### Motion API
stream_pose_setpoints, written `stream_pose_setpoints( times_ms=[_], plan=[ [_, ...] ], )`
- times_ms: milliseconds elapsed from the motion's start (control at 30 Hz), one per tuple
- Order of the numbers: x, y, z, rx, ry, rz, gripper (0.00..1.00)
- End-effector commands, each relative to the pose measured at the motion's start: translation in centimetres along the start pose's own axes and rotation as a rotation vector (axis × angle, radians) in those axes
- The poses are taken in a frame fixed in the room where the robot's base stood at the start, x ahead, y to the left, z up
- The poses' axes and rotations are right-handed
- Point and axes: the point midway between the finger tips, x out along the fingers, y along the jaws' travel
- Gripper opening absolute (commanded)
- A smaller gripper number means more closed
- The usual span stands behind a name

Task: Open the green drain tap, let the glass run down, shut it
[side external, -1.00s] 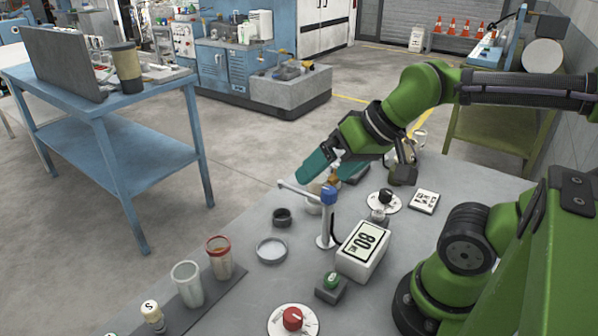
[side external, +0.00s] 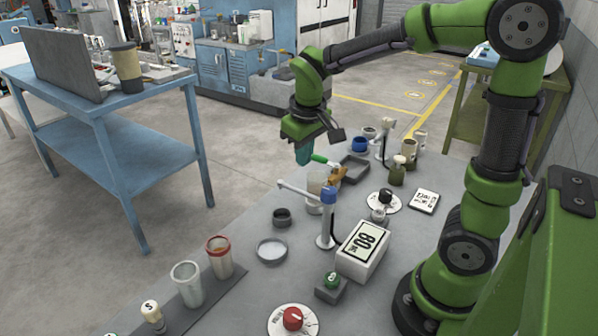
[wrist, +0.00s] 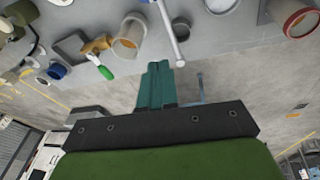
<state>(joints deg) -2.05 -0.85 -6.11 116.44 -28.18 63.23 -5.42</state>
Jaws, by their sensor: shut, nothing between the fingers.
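The drain tap has a brass body (side external: 338,174) and a green lever (side external: 322,159); the lever points out to the left in the side view. The fingers (wrist: 157,85) appear apart from the lever in the wrist view.
A blue-topped post (side external: 327,220) with a side rod stands close in front of the glass. A dark tray (side external: 354,168) lies behind the tap.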

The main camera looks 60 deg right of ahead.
Motion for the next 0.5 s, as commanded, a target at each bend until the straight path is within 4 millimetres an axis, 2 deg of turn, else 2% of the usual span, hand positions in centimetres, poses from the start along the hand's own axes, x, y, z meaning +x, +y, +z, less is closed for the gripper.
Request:
stream_pose_setpoints(
  times_ms=[100,233,400,500],
  plan=[
    [2.0,2.2,-2.9,-0.076,-0.063,0.134,0.00],
    [3.2,4.8,-5.5,-0.149,-0.110,0.272,0.00],
    [2.3,7.3,-8.0,-0.204,-0.125,0.406,0.00],
    [1.6,8.0,-8.2,-0.218,-0.125,0.435,0.00]
  ],
)
